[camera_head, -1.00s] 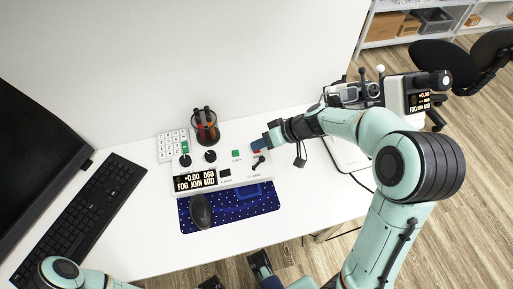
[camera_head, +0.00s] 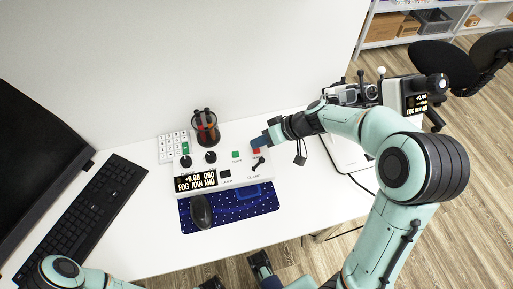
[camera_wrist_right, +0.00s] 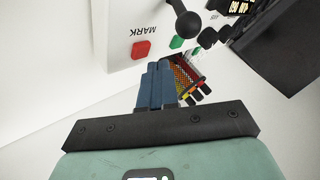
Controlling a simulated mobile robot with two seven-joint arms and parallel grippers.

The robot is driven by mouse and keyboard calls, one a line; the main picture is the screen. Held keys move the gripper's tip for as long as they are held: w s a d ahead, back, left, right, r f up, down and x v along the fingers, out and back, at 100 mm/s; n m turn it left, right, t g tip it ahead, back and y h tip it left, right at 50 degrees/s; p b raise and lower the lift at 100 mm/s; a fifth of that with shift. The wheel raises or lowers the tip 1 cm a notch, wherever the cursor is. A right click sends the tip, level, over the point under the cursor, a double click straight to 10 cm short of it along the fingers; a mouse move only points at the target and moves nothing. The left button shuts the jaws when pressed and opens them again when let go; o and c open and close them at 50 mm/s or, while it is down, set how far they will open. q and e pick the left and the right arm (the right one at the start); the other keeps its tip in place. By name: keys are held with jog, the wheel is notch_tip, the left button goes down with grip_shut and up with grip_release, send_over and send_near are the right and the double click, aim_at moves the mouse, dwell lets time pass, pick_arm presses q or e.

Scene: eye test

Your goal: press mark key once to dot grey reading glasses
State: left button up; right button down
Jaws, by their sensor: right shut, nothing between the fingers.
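The white control box (camera_head: 226,165) stands on the desk with a small lit display (camera_head: 195,181). Its red key (camera_head: 256,150) is at the back right; in the right wrist view this key (camera_wrist_right: 141,49) sits beside the word MARK. My right gripper (camera_head: 259,142) is shut and empty, its blue fingertips close to the red key. In the right wrist view the fingertips (camera_wrist_right: 161,64) appear beside the key, not covering it; I cannot tell their height above the box. The grey reading glasses cannot be made out.
A pen holder (camera_head: 205,127), a white keypad (camera_head: 172,146) and a lever with a black knob (camera_wrist_right: 187,24) are near. A mouse (camera_head: 201,211) lies on the blue dotted mat (camera_head: 247,205). An optical instrument (camera_head: 404,94) stands at right.

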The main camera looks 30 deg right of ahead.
aim_at(260, 149)
jog(key=shift+r+p, duration=1.6)
jog(key=shift+r, duration=0.95)
